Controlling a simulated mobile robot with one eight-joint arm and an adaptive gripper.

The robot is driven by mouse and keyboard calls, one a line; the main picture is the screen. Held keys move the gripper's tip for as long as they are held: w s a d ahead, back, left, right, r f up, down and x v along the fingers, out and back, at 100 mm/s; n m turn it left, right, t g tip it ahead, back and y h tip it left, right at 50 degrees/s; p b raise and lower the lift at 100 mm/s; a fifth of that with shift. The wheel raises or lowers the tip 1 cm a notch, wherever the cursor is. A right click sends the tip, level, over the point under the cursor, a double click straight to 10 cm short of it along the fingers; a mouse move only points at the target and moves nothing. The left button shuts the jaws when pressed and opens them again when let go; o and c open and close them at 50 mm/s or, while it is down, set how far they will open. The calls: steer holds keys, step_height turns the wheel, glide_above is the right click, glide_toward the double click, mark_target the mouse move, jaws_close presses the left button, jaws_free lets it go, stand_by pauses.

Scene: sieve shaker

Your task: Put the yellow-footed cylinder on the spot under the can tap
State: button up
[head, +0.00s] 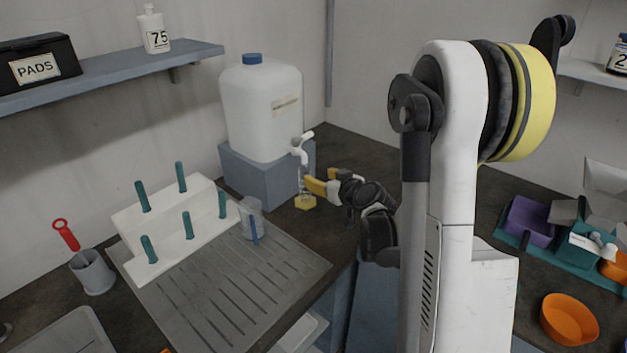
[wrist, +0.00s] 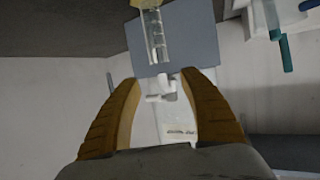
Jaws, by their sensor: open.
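The yellow-footed cylinder (head: 305,202) stands upright on the dark counter, in front of the blue-grey block and below the can tap (head: 299,152). In the wrist view the clear cylinder (wrist: 157,38) shows beyond my fingertips, its yellow foot at the top edge. The tap (wrist: 161,87) shows there too, between the fingers in the picture. My gripper (head: 322,182) is open, with yellow fingers, just right of the cylinder in the head view. Nothing is seen held in its fingers (wrist: 159,77). The spot's marking cannot be made out.
The white can (head: 262,110) stands on the blue-grey block (head: 250,180). Left are a white peg rack (head: 165,225), a clear vessel (head: 251,215) and a ridged drainboard (head: 215,310). An orange bowl (head: 568,318) and coloured trays lie right. Counter right of the block looks clear.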

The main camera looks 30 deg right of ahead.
steer(key=s+a+r+g+y, duration=0.1)
steer(key=s+a+r, duration=0.15)
steer(key=a, duration=0.25)
steer(key=s+a+r+n+g, duration=0.1)
steer(key=s+a+r, duration=0.15)
steer(key=a, duration=0.25)
steer(key=s+a+r+g+y, duration=0.1)
steer(key=s+a+r, duration=0.15)
steer(key=a, duration=0.25)
steer(key=s+a+g, duration=0.2)
steer(key=s+a, duration=0.1)
steer(key=s, duration=0.7)
steer(key=s+a+f+g+h, duration=0.1)
steer(key=s+a+g, duration=0.1)
steer(key=s, duration=0.8)
steer(key=shift+s+a+m+h, duration=0.25)
steer(key=shift+a+m+h, duration=0.05)
steer(key=shift+a, duration=0.2)
